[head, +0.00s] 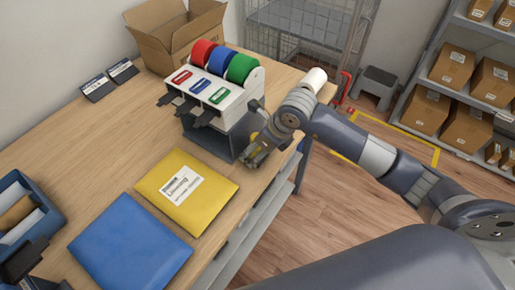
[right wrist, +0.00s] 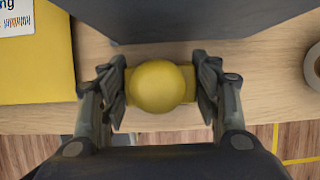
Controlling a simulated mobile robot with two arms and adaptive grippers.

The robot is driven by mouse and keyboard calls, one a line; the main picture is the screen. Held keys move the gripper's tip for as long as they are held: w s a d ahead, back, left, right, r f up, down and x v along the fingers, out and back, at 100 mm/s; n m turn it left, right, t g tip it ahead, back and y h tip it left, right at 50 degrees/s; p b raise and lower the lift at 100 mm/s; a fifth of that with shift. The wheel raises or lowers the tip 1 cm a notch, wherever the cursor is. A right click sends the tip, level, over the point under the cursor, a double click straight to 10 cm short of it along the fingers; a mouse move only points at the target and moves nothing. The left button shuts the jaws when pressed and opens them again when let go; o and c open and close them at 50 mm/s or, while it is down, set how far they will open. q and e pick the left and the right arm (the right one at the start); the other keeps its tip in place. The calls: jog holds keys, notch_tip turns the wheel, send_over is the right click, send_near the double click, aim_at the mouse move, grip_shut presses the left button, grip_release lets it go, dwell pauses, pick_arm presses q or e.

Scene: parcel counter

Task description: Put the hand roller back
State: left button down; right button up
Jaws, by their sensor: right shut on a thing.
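The hand roller shows in the right wrist view as a rounded yellow part (right wrist: 158,87) with a yellow piece behind it; the rest is hidden. My right gripper (right wrist: 161,88) is shut on it, a finger on each side. In the head view this gripper (head: 255,151) is at the counter's edge, right beside the dark grey base of the tape dispenser (head: 212,143). I cannot tell whether the roller touches the counter. A dark part at the lower left of the head view (head: 32,270) seems to be my left gripper, cut off by the frame; its jaws are unclear.
A yellow envelope (head: 172,206) and a blue one (head: 125,248) lie on the counter (head: 85,150). A blue box with envelopes (head: 50,215) is at the left, an open carton (head: 165,48) at the back. A roll (right wrist: 314,68) lies right of the gripper.

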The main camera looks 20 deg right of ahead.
jog(key=shift+s+f, duration=0.2)
jog(key=shift+f, duration=0.3)
jog(key=shift+s+f+b, duration=0.15)
jog(key=shift+f+b, duration=0.05)
jog(key=shift+b, duration=0.2)
jog(key=shift+c, duration=1.2)
jog(key=o, duration=1.5)
jog(key=shift+d+f, duration=0.1)
jog(key=shift+w, duration=0.3)
jog(key=shift+r, duration=0.25)
